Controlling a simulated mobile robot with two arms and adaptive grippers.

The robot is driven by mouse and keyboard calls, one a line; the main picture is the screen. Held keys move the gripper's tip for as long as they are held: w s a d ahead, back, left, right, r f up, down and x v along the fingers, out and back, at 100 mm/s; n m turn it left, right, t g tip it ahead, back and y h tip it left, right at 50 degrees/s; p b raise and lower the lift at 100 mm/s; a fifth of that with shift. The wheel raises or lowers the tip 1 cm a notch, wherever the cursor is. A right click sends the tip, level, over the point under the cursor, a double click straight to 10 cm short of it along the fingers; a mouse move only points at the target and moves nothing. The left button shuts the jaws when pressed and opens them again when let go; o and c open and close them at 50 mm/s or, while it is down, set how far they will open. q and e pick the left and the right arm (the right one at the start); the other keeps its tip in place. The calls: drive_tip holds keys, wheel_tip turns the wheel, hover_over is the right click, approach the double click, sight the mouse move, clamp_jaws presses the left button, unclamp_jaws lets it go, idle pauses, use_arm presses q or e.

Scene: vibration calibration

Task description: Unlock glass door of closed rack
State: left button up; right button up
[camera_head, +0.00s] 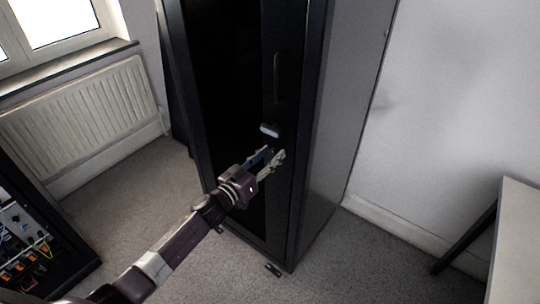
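A tall black rack (312,90) stands in the middle of the view. Its dark glass door (225,90) is shut in its frame. A slim dark handle (277,75) runs along the right side of the door frame, with a small light grey lock part (269,130) sticking out below it. My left gripper (272,156) is just below the lock part, in front of the door frame. Its two fingers are apart and nothing shows between them. I cannot tell whether a fingertip touches the door. My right gripper is not in view.
A white radiator (80,110) is under a window (55,22) at the left. An open rack of equipment (22,240) is at the lower left. A light table (520,235) is at the right edge.

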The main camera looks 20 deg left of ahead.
use_arm(q)
clamp_jaws()
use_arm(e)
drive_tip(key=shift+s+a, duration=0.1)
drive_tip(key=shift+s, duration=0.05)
use_arm(q)
drive_tip(key=shift+m, duration=0.3)
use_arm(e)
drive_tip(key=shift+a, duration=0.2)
use_arm(q)
drive_tip(key=m, duration=0.4)
drive_tip(key=m+b, duration=0.1)
drive_tip(key=m, duration=0.4)
drive_tip(key=m+b, duration=0.1)
drive_tip(key=m, duration=0.3)
drive_tip(key=shift+f+m, duration=0.1)
drive_tip(key=shift+m, duration=0.2)
drive_tip(key=shift+m+b, duration=0.4)
drive_tip(key=shift+m, duration=1.4)
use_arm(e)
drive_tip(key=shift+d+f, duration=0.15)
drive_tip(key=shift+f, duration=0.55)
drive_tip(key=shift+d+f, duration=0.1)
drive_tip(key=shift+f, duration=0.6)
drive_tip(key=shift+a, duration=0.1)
